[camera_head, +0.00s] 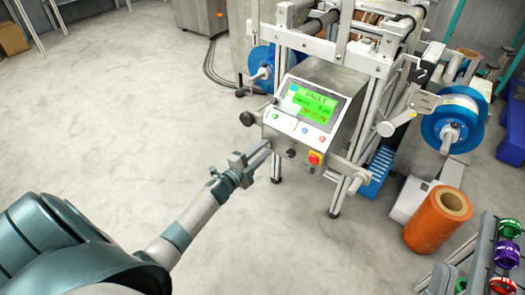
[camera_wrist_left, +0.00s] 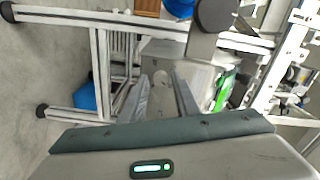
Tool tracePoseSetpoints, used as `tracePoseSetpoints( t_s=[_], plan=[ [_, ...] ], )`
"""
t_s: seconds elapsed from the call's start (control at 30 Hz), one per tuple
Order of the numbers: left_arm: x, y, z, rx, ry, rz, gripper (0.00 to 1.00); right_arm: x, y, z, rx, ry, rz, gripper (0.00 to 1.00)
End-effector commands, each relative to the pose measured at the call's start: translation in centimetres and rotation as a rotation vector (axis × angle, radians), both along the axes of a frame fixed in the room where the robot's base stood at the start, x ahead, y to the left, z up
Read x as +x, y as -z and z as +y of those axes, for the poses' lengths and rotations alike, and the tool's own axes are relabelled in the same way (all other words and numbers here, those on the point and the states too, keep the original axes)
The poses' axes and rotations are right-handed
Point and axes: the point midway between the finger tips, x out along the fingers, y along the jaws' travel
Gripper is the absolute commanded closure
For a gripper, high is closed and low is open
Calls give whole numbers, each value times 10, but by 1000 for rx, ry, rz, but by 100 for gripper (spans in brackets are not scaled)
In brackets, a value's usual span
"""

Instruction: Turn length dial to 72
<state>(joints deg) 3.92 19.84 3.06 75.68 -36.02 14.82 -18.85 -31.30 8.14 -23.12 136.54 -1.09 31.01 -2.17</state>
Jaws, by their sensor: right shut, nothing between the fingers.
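The control box (camera_head: 313,112) carries a green screen reading FAULT; its smaller text is not legible. A black round knob (camera_head: 291,153) is on the box's lower front, left of a red button on yellow (camera_head: 314,158). It looks like the dial, but no number on it is readable. My left gripper (camera_head: 262,152) is just left of the knob, apart from it as far as I can tell. In the left wrist view its two fingers (camera_wrist_left: 160,98) stand apart with nothing seen between them. My right gripper is not visible.
The machine frame (camera_head: 355,130) rises behind the box, with blue reels (camera_head: 455,122) at right. A dark round end on a grey post (camera_wrist_left: 215,14) shows close in the left wrist view. An orange roll (camera_head: 437,222) stands at right.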

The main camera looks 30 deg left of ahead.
Motion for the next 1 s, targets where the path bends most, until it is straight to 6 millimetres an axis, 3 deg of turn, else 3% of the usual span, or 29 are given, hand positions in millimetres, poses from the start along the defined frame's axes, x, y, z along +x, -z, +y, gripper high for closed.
tracePoseSetpoints(
  t_s=[0.37,0.57,0.77,1.0],
  plan=[
    [-1,-1,0,0,0,-1,63,0,0,0,0,0,1,100],
    [-11,-1,1,-1,0,0,63,2,0,1,-6,-1,15,100],
    [-36,-1,3,-2,0,1,63,2,5,6,-16,-8,61,100],
    [-82,-1,6,-2,0,2,63,-3,25,17,-43,-33,169,100]
  ],
)
